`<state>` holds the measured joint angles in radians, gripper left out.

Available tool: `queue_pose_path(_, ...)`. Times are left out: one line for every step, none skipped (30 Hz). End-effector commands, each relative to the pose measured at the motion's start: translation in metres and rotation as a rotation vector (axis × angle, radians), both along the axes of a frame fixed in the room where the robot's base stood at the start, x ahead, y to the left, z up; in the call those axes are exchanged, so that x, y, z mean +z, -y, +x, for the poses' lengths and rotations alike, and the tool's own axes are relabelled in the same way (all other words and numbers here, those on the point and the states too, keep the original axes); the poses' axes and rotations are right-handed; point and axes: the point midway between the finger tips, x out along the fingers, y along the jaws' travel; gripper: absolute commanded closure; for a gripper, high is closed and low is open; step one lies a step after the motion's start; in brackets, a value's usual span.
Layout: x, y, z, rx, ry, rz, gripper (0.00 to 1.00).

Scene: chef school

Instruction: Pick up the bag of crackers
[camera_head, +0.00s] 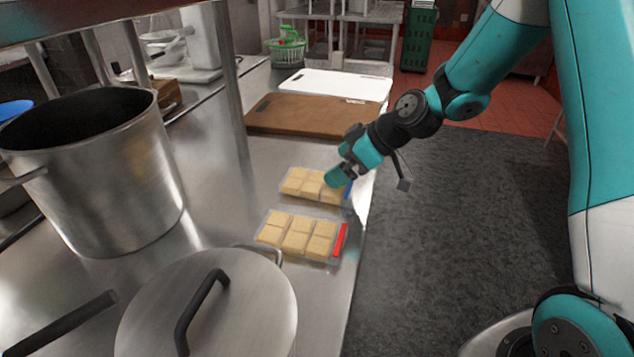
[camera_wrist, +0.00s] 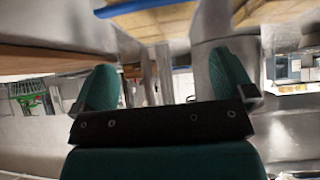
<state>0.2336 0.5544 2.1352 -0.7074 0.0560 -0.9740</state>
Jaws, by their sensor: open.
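Two clear bags of square tan crackers lie flat on the steel counter. The farther bag of crackers (camera_head: 301,183) has a blue strip at its right end. The nearer bag of crackers (camera_head: 296,238) has a red strip at its right end. My gripper (camera_head: 337,178) is at the right end of the blue-strip bag and hides part of it; I cannot tell whether it touches. In the wrist view my gripper (camera_wrist: 163,78) has its two teal fingers wide apart with nothing held between them. Tan crackers (camera_wrist: 165,22) and a blue strip show at the top there.
A large steel pot (camera_head: 95,175) and a lidded pot (camera_head: 215,310) stand on the left and front of the counter. A brown cutting board (camera_head: 300,116) and a white board (camera_head: 335,84) lie beyond the bags. A metal post (camera_head: 232,100) rises left of them.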

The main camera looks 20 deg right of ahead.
Motion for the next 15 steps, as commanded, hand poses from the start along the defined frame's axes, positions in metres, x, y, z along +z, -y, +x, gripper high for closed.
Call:
queue_pose_path(-0.005, -0.005, 0.003, 0.001, -0.003, 0.001, 0.0)
queue_pose_path(-0.007, -0.006, 0.004, 0.001, -0.003, 0.001, 0.0)
queue_pose_path(-0.009, -0.009, 0.006, 0.001, -0.001, 0.001, 0.0)
queue_pose_path(-0.011, -0.009, 0.007, 0.001, -0.001, 0.0, 0.0)
queue_pose_path(-0.012, -0.01, 0.007, 0.001, -0.001, 0.0, 0.0)
queue_pose_path(-0.013, -0.011, 0.008, 0.001, -0.001, 0.0, 0.0)
queue_pose_path(-0.015, -0.012, 0.009, 0.0, -0.001, 0.001, 0.0)
queue_pose_path(-0.016, -0.014, 0.01, 0.001, -0.002, 0.001, 0.0)
queue_pose_path(-0.02, -0.016, 0.011, 0.001, -0.003, 0.001, 0.0)
queue_pose_path(-0.024, -0.019, 0.013, 0.002, -0.004, 0.001, 0.0)
queue_pose_path(-0.028, -0.022, 0.014, 0.002, -0.006, 0.001, 0.0)
queue_pose_path(-0.032, -0.025, 0.017, 0.002, -0.004, 0.001, 0.0)
queue_pose_path(-0.036, -0.027, 0.019, 0.002, -0.005, 0.0, 0.0)
queue_pose_path(-0.04, -0.03, 0.021, 0.002, -0.003, 0.0, 0.0)
queue_pose_path(-0.044, -0.033, 0.023, 0.002, -0.002, 0.0, 0.0)
